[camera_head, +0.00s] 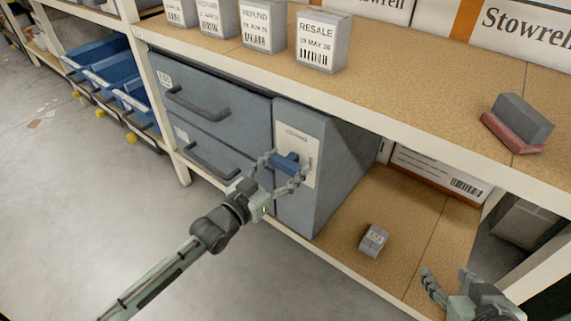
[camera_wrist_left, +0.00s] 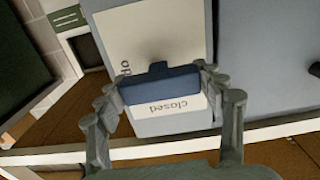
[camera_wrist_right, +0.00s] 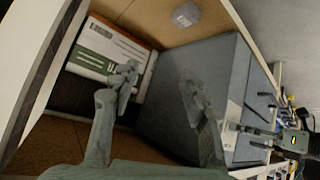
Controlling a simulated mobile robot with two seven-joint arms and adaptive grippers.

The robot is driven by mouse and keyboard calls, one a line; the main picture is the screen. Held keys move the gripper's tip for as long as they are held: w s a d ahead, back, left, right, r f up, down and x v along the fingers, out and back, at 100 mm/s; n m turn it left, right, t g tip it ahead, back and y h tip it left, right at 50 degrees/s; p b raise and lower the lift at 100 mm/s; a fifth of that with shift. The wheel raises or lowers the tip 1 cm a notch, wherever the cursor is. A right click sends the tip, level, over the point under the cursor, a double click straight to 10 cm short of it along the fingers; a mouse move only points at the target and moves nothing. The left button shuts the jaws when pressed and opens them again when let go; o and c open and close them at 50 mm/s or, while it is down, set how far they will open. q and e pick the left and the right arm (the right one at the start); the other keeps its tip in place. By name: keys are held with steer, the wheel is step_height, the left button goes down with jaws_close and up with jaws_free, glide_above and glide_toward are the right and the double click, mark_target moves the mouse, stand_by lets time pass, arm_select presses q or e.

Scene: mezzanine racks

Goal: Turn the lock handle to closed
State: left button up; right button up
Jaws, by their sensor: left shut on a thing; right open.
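The lock handle (camera_head: 286,162) is a blue bar on a pale plate (camera_head: 309,160) on the front of the grey cabinet's narrow panel. My left gripper (camera_wrist_left: 160,82) is shut on it, with a finger at each end of the bar. In the left wrist view the handle (camera_wrist_left: 160,88) lies nearly level across the picture. The word "closed" shows upside down just below it, and part of a second label, "op", shows by its left end. My right gripper (camera_head: 447,275) is open and empty, at the lower right in front of the lower shelf.
The grey cabinet (camera_head: 340,165) has two drawers with dark handles left of the lock panel. A small grey box (camera_head: 373,240) lies on the lower shelf (camera_head: 405,215). Labelled grey boxes (camera_head: 322,42) stand on the shelf above, with a grey block (camera_head: 523,117) at right. Blue bins (camera_head: 105,70) are at left.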

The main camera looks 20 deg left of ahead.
arm_select(q)
steer(key=n+p, duration=0.2)
steer(key=n, duration=0.1)
steer(key=shift+r+n+p, duration=0.15)
steer(key=shift+n+p, duration=0.15)
steer(key=shift+n, duration=0.1)
steer(key=n+p, duration=0.1)
steer(key=n, duration=0.1)
steer(key=shift+n, duration=0.4)
steer(key=n, duration=0.2)
steer(key=shift+n, duration=0.4)
steer(key=n, duration=0.2)
steer(key=shift+n, duration=0.3)
steer(key=n, duration=0.3)
steer(key=shift+f, duration=0.2)
steer(key=shift+n, duration=0.8)
steer(key=shift+n+b, duration=0.35)
steer(key=shift+n, duration=0.25)
arm_select(e)
steer(key=s+d+f+m+g+h, duration=0.1)
steer(key=s+d+f+g+h, duration=0.1)
steer(key=s+d+f+g, duration=0.4)
steer(key=shift+s+d+f+h, duration=0.15)
steer(key=shift+s+d+h, duration=0.25)
steer(key=shift+s+d, duration=1.2)
steer(key=shift+s+a, duration=0.35)
steer(key=shift+s, duration=0.05)
steer(key=shift+w, duration=0.1)
